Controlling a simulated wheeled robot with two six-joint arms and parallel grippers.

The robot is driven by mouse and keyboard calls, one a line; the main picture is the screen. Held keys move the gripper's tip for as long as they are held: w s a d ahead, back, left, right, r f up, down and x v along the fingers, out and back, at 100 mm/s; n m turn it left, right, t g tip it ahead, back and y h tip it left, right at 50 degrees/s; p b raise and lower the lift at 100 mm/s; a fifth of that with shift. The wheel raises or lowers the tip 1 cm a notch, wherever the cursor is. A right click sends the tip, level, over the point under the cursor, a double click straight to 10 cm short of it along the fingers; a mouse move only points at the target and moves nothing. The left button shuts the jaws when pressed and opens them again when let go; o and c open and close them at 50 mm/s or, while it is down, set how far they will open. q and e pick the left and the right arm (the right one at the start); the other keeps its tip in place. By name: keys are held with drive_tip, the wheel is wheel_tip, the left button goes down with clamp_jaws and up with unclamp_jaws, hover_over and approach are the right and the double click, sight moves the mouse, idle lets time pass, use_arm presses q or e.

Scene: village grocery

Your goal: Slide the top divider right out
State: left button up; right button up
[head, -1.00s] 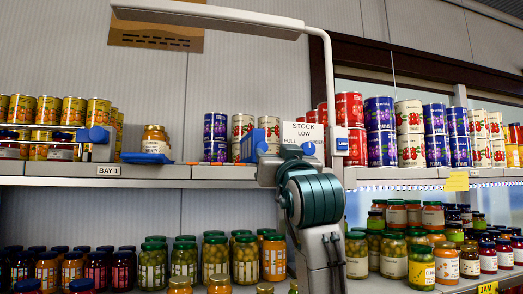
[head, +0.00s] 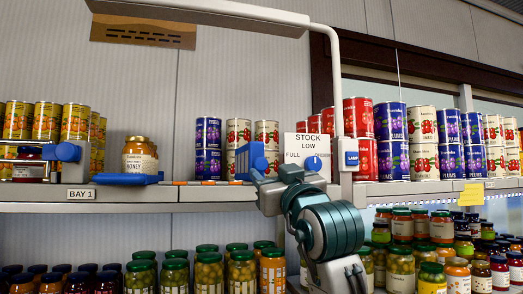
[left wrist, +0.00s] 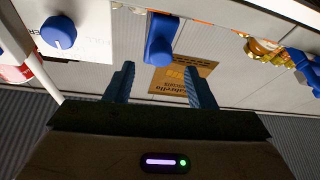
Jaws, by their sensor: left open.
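A blue upright piece (left wrist: 160,42), which I take as the divider's handle, stands at the shelf edge in the left wrist view, between the two blue fingers of my left gripper (left wrist: 160,88). The fingers are apart, with a gap on each side of the piece, and do not appear to touch it. In the head view my left gripper (head: 258,170) is at the upper shelf edge, left of the stock sign. Blue parts overlap there, so I cannot clearly separate finger from divider. My right gripper is not in view.
The white stock sign (head: 302,146) with a blue dial stands just right of my gripper. A honey jar (head: 139,156) stands at a blue holder to the left. Stacked cans (head: 238,145) stand behind. A white lamp post (head: 338,90) rises at the right.

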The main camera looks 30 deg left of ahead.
sight(262, 165)
use_arm(q)
drive_tip(key=p+x, duration=0.3)
drive_tip(key=x, duration=0.2)
drive_tip(key=shift+a+r, duration=0.15)
drive_tip(key=shift+w+a+r, duration=0.1)
drive_tip(key=shift+w+a, duration=0.15)
drive_tip(key=shift+a, duration=0.1)
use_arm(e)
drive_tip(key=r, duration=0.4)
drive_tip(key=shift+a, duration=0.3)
use_arm(q)
drive_tip(key=shift+c, duration=0.4)
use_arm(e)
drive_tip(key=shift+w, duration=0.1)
